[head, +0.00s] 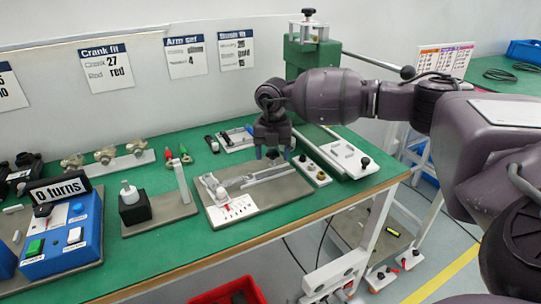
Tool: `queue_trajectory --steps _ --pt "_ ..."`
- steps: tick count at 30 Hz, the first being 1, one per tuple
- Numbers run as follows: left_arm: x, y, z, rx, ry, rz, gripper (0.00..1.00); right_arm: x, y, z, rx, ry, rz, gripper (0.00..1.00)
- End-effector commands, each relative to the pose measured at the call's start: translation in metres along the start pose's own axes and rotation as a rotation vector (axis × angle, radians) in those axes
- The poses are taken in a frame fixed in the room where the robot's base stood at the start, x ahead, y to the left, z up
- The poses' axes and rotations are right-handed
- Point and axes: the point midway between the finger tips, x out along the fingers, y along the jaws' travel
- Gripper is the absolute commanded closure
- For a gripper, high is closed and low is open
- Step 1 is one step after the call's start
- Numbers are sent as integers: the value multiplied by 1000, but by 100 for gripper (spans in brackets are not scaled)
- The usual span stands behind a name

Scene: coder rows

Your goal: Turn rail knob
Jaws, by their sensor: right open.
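A grey plate (278,196) lies on the green bench, with a metal rail (268,175) along its far side. A pale, knob-like part (213,186) sits at the rail's left end; its exact shape is too small to tell. A printed scale with a red mark (233,208) lies in front of it. My right gripper (273,154) points down over the far edge of the plate, behind the rail. It is open, with nothing seen between its fingers. Whether the fingertips touch anything cannot be told. My left gripper is not in view.
Right of the plate are a small white block with dark knobs (312,172) and a white-topped slide (350,160) by a green press (305,55). Left are a black block with a white knob (133,207) and a blue box (63,236). A red bin (228,292) is below the front edge.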

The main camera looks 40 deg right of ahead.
Motion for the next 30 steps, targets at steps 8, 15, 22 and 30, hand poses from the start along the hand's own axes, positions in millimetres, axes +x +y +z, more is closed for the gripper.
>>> queue_trajectory --steps 8,15,22,30 --pt "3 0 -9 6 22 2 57 5 0 0 0 -2 1 35" --pt "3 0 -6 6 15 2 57 5 0 0 -1 -1 1 54" --pt "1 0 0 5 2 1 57 5 0 0 -1 -1 1 84" --pt "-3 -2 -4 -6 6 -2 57 1 1 0 -108 -4 4 84"
